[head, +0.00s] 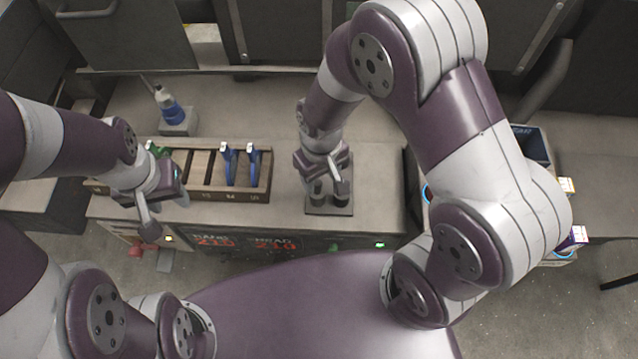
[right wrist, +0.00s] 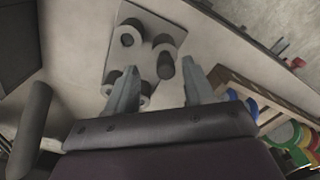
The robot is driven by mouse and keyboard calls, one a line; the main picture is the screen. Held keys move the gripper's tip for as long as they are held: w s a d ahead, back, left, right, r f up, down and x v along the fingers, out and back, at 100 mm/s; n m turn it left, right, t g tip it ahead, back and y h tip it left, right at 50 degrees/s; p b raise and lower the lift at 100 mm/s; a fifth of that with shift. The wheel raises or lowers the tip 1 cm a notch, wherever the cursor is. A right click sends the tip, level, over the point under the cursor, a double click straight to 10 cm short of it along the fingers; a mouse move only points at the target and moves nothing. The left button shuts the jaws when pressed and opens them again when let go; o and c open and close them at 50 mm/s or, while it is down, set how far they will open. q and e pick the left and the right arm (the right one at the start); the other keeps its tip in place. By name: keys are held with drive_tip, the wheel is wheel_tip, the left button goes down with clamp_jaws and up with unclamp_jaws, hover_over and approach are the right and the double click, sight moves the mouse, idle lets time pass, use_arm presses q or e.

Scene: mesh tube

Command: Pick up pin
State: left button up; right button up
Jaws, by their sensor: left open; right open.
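A grey plate (right wrist: 120,50) with several short round posts lies on the bench under my right gripper (right wrist: 160,88). A dark grey upright cylinder (right wrist: 165,67), which looks like the pin, stands on it between the lines of the fingers, just beyond their tips. Pale rings with dark centres (right wrist: 130,33) stand around it, some partly behind a finger. In the head view the plate (head: 330,210) is at the bench's front edge, and my right gripper (head: 336,178) is over it, open and hiding the pin. My left gripper (head: 150,222) is open and empty near the bench's front left.
A wooden rack (head: 205,192) with blue and green tools stands left of the plate. A blue and white bottle (head: 168,105) stands behind it on a grey block. A dark bin (head: 530,143) is at the right. The bench between bottle and right arm is clear.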

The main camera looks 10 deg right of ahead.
sight(316, 182)
drive_tip(key=f, duration=0.2)
drive_tip(key=shift+a+f, duration=0.3)
drive_tip(key=shift+w+a+f, duration=0.1)
drive_tip(key=shift+a+f, duration=0.05)
drive_tip(key=shift+a, duration=0.05)
drive_tip(key=shift+d, duration=0.25)
clamp_jaws()
drive_tip(key=shift+a, duration=0.15)
